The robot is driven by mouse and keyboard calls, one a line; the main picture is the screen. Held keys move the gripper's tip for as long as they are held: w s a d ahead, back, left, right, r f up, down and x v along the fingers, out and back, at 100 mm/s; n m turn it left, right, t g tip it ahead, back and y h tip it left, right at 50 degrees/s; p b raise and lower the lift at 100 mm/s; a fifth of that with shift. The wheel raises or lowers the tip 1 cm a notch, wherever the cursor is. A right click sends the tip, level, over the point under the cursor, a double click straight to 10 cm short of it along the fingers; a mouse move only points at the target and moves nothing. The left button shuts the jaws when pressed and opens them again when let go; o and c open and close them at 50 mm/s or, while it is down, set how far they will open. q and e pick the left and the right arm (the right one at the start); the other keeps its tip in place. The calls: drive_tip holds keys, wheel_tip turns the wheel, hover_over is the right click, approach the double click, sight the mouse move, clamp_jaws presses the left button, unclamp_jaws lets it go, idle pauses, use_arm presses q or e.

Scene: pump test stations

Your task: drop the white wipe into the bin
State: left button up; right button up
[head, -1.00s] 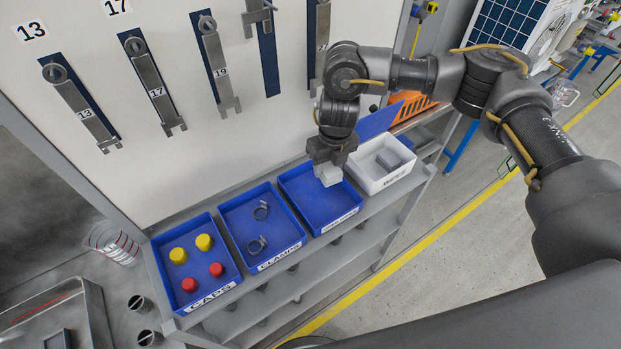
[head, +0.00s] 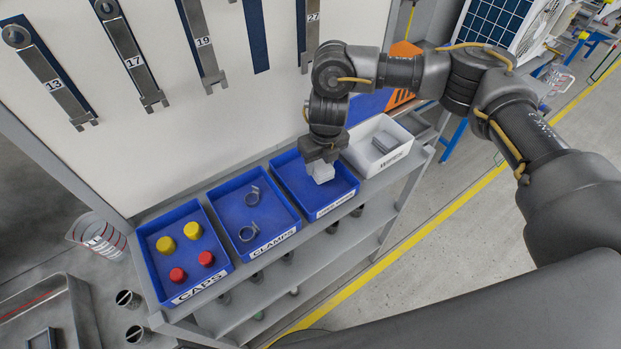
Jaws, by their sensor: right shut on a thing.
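The white wipe (head: 322,172) is a small pale block-like piece in the jaws of my right gripper (head: 321,160). My right gripper points down and is shut on the wipe. It holds the wipe over the third blue bin (head: 345,193), and I cannot tell how high above its floor. That bin's front label is too small to read. A white bin (head: 361,158) labelled WIPES stands just right of it, with a grey thing inside. My left gripper is not in view.
A blue CAPS bin (head: 221,272) holds yellow and red caps. A blue CLAMPS bin (head: 289,222) holds two grey clamps. All bins stand in a row on a grey shelf rack (head: 401,179). Numbered wrenches (head: 132,62) hang on the panel behind. A beaker (head: 97,236) stands at left.

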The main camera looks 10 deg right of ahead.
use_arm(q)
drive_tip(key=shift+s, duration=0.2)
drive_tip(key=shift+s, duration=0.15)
use_arm(e)
drive_tip(key=o, duration=1.1)
use_arm(q)
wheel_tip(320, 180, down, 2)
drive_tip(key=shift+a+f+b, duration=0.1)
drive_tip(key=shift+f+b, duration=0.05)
drive_tip(key=shift+b, duration=1.05)
use_arm(e)
drive_tip(key=r, duration=0.7)
drive_tip(key=s+r, duration=0.1)
drive_tip(key=r, duration=0.2)
drive_tip(key=shift+d+r, duration=0.2)
drive_tip(key=shift+r, duration=0.2)
